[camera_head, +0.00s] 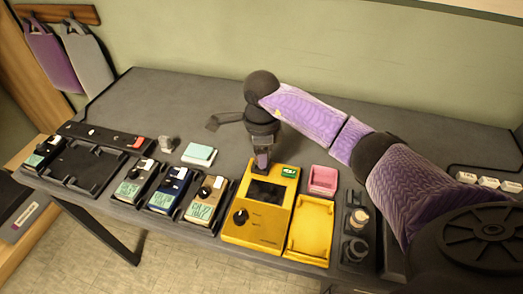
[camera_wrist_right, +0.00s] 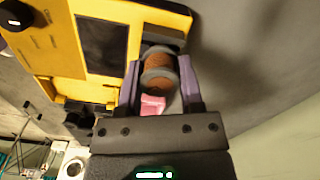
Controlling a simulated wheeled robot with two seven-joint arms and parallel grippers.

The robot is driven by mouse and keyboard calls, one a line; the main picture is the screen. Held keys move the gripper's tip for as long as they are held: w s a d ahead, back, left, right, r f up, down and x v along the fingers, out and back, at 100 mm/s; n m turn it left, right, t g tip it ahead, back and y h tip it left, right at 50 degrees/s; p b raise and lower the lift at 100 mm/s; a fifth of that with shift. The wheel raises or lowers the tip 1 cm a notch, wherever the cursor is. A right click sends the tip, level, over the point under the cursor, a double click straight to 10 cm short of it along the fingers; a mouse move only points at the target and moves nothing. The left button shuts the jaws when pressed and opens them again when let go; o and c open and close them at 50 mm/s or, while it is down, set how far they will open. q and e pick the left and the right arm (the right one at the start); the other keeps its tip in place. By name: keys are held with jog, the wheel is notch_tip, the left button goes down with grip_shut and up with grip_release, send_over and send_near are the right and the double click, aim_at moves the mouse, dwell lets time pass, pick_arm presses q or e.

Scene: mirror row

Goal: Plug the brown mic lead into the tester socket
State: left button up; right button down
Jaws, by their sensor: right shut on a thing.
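The tester is a yellow box (camera_head: 268,215) with a dark screen and a black knob, at the front middle of the table; it also fills the upper left of the right wrist view (camera_wrist_right: 60,50). In the right wrist view my right gripper (camera_wrist_right: 160,66) is shut on a brown cylindrical plug (camera_wrist_right: 160,74) with grey ends, the mic lead. The plug's end is close beside the tester body. I cannot make out the socket or whether the plug is in it. My left gripper is out of view.
A yellow tray (camera_head: 310,228) and a pink box (camera_head: 323,180) stand right of the tester. Several small devices with displays (camera_head: 208,203) stand left of it. A teal-white block (camera_head: 199,154) lies behind them. The table's back is mostly clear.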

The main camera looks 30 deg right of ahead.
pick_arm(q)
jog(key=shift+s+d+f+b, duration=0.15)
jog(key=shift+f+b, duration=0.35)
pick_arm(e)
jog(key=shift+d+f, duration=0.15)
jog(key=shift+f, duration=0.65)
jog(key=shift+c, duration=0.7)
grip_release()
jog(key=shift+f, duration=0.1)
notch_tip(320, 180, up, 10)
jog(key=p, duration=0.3)
jog(key=shift+r, duration=0.3)
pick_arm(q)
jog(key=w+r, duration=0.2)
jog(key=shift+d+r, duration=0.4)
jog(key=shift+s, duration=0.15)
